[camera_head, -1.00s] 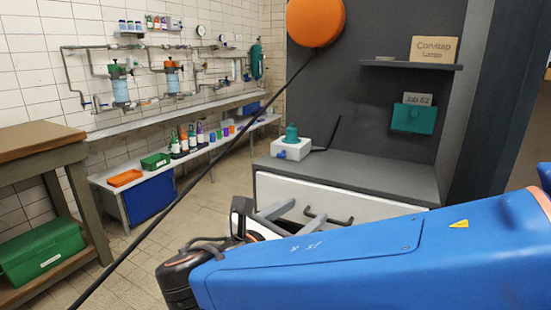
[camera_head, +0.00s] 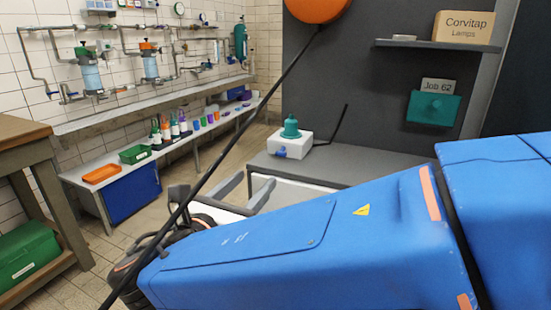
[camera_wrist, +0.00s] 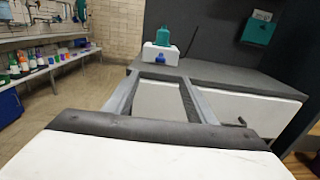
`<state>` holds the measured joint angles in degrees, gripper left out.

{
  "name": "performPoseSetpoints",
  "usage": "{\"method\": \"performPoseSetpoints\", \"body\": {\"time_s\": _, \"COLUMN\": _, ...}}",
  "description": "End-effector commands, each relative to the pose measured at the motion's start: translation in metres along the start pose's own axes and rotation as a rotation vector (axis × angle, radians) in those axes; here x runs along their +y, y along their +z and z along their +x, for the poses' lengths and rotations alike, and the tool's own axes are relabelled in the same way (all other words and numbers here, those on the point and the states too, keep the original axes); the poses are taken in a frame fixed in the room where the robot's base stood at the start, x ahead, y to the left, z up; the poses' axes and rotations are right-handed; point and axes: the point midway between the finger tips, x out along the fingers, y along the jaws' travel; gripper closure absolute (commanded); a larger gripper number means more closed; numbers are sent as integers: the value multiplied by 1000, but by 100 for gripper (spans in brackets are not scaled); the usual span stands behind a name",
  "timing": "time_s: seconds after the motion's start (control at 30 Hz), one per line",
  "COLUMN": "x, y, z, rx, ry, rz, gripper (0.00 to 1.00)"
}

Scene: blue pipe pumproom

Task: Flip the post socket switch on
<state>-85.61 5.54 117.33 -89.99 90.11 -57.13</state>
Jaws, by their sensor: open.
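A white box-shaped socket (camera_head: 302,149) with a teal domed piece (camera_head: 291,128) on top stands on the grey counter. A small blue part (camera_head: 281,152), which may be its switch, sits on the front face. In the wrist view the socket (camera_wrist: 151,54) and the blue part (camera_wrist: 160,59) show just beyond the fingertips, near the picture's centre. Whether the switch is on or off is too small to tell. My gripper (camera_head: 248,182) is open and empty, its two grey fingers pointing toward the counter, apart from the socket. They also show in the wrist view (camera_wrist: 160,80).
A thin black rod stands behind the socket. A teal box (camera_head: 433,108) hangs on the dark panel, below a shelf (camera_head: 436,44) with a carton.

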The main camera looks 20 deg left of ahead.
Motion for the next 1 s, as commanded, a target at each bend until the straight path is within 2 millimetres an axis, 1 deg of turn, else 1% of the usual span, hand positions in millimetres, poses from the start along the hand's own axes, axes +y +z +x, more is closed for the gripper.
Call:
{"method": "performPoseSetpoints", "body": {"time_s": 0.03, "x": -1, "y": 0, "z": 9, "rx": 1, "ry": -2, "rz": 0, "gripper": 50}}
{"method": "performPoseSetpoints", "body": {"time_s": 0.1, "x": -1, "y": 0, "z": 21, "rx": 1, "ry": -4, "rz": 0, "gripper": 50}}
{"method": "performPoseSetpoints", "body": {"time_s": 0.6, "x": -1, "y": 0, "z": 100, "rx": 0, "ry": -3, "rz": 0, "gripper": 50}}
{"method": "performPoseSetpoints", "body": {"time_s": 0.8, "x": 0, "y": 0, "z": 122, "rx": 1, "ry": -2, "rz": 0, "gripper": 50}}
{"method": "performPoseSetpoints", "body": {"time_s": 1.0, "x": 0, "y": 0, "z": 131, "rx": 1, "ry": 0, "rz": 0, "gripper": 50}}
